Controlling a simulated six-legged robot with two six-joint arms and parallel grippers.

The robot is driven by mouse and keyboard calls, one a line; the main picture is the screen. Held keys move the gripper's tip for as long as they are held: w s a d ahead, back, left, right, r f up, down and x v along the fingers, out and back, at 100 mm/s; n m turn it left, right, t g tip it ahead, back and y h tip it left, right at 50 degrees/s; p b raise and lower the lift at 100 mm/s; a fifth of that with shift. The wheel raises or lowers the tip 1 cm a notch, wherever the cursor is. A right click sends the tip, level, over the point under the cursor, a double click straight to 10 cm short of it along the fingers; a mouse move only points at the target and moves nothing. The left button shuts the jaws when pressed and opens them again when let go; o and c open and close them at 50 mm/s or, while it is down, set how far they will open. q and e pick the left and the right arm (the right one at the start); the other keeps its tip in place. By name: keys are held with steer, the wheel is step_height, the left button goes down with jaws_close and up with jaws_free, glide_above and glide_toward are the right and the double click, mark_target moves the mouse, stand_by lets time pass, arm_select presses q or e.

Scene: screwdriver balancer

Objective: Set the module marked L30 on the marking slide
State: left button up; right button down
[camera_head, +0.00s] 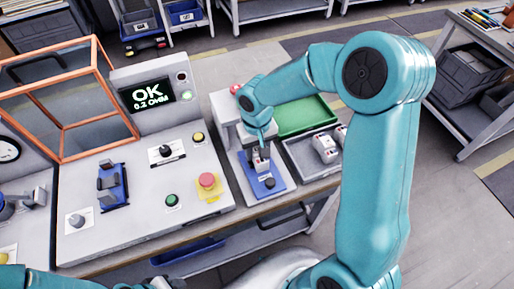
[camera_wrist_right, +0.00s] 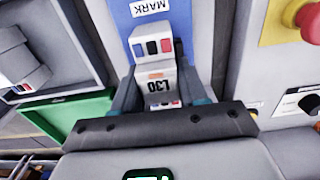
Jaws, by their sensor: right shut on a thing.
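My right gripper (camera_head: 262,150) is over the blue marking slide (camera_head: 277,188), in front of the grey marking press. It is shut on the white module marked L30 (camera_wrist_right: 160,82), which sits between its two fingers in the wrist view. The module's upper part (camera_head: 261,164) also shows in the head view, upright at the slide's far half. The blue slide with its MARK label (camera_wrist_right: 150,6) lies beyond the module in the wrist view. I cannot tell whether the module touches the slide. My left gripper is out of view.
A grey tray (camera_head: 296,151) with white modules (camera_head: 326,148) and a green tray (camera_head: 303,117) lie to the right. The test console at left has a red emergency button (camera_head: 207,181) and a screen (camera_head: 148,95) reading OK, 0.2 OHM. An orange-framed guard (camera_head: 95,40) stands open there.

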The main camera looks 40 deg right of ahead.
steer(key=shift+f+b, duration=0.3)
steer(key=shift+b, duration=0.05)
stand_by(0.4)
steer(key=shift+w, duration=0.1)
stand_by(0.5)
steer(key=c, duration=0.5)
jaws_free()
step_height(320, 180, up, 16)
steer(key=shift+r, duration=0.2)
stand_by(0.4)
